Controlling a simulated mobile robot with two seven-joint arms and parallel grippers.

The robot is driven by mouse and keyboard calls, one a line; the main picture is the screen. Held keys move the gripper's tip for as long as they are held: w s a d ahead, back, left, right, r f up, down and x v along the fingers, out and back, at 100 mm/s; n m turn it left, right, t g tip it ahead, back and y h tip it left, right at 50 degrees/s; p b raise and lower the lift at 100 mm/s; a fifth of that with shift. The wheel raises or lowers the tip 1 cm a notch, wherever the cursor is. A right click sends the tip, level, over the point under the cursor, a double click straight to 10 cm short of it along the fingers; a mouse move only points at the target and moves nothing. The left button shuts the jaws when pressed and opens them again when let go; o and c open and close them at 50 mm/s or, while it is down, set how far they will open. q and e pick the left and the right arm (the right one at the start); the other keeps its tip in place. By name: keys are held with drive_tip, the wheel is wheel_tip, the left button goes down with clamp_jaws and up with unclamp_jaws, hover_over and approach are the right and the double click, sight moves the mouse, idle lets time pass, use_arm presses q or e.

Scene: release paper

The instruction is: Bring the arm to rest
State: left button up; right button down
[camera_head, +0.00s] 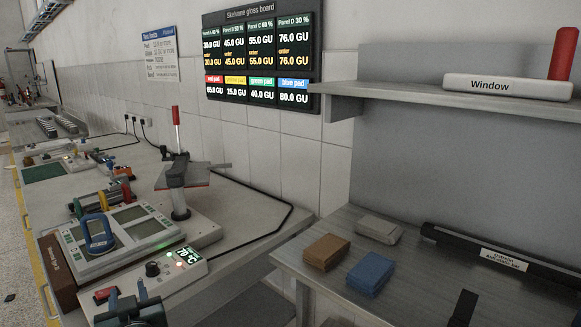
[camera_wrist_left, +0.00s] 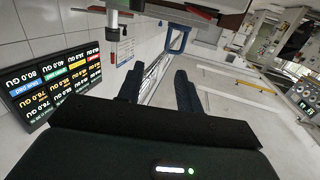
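My left gripper (camera_head: 128,292) is at the bottom left of the head view, in front of the bench with the heater box. In the left wrist view its two dark fingers (camera_wrist_left: 160,88) stand apart with nothing between them, so it is open and empty. A dark slanted shape (camera_head: 463,308) at the bottom right of the head view may be part of my right gripper; its fingers cannot be made out.
A control box (camera_head: 165,272) reading 70 °C and a blue-handled tool (camera_head: 98,234) on a grey instrument are close to my left gripper. A press (camera_head: 178,175) stands behind. Brown (camera_head: 325,251), blue (camera_head: 370,273) and grey (camera_head: 380,229) pads lie on the right table, below a shelf (camera_head: 420,88).

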use_arm(q)
drive_tip(key=s+d+f+m+g+h+p, duration=0.1)
drive_tip(key=s+d+f+m+h, duration=0.2)
drive_tip(key=f, duration=0.3)
drive_tip(key=s+d+f+m+h, duration=0.2)
drive_tip(key=d+f+h, duration=0.1)
drive_tip(key=f, duration=0.2)
drive_tip(key=s+d+f+m+g+h, duration=0.1)
drive_tip(key=s+d+f+m+h, duration=0.1)
drive_tip(key=s, duration=0.6)
drive_tip(key=s+d+f+m+g+h+p, duration=0.1)
drive_tip(key=s+d+f+m+g+h, duration=0.1)
drive_tip(key=s+d+f+h, duration=0.2)
drive_tip(key=s+d+f, duration=0.2)
drive_tip(key=s+d, duration=0.2)
drive_tip(key=shift+s+d+f+h, duration=0.15)
drive_tip(key=shift+d+h, duration=0.15)
